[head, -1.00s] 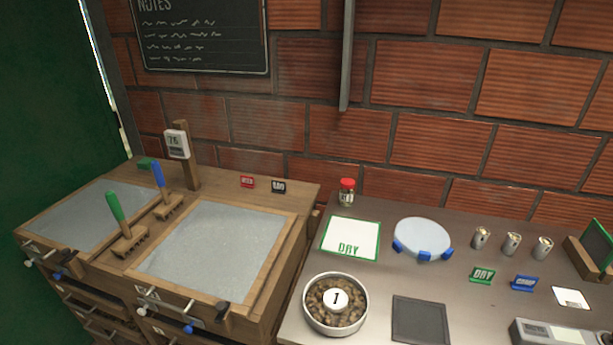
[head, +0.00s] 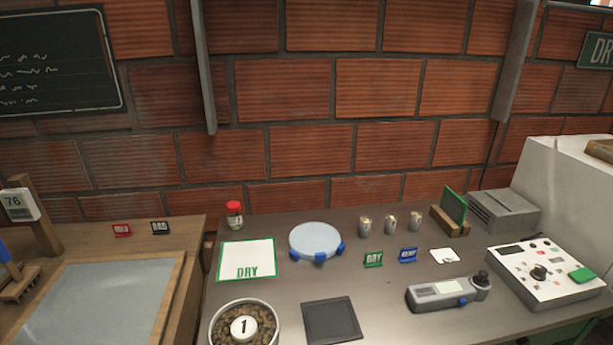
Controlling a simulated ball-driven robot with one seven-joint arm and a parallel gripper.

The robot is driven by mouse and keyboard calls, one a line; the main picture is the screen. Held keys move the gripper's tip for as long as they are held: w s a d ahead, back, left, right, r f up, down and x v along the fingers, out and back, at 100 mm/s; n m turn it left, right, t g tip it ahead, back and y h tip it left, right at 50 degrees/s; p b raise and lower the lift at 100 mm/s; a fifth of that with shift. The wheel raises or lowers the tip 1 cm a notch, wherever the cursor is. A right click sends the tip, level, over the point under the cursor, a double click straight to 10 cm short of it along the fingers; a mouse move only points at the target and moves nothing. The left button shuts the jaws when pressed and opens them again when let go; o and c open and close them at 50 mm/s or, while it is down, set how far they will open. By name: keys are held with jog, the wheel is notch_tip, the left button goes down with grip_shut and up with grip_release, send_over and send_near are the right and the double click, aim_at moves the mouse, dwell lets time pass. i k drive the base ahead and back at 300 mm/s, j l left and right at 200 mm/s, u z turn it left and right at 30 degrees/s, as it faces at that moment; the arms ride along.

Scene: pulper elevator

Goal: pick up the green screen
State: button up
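Several small items stand on the counter (head: 290,280): metal cups (head: 390,223), a blue-footed round dish (head: 315,240), DRY and blue cards (head: 373,259), a bean bowl (head: 243,325), a handheld meter (head: 447,291). A control panel (head: 545,272) sits right, a grey box (head: 504,210) behind.

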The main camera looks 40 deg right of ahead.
aim_at(456, 208)
jog(key=z, duration=1.6)
jog(key=i+l+u, duration=0.15)
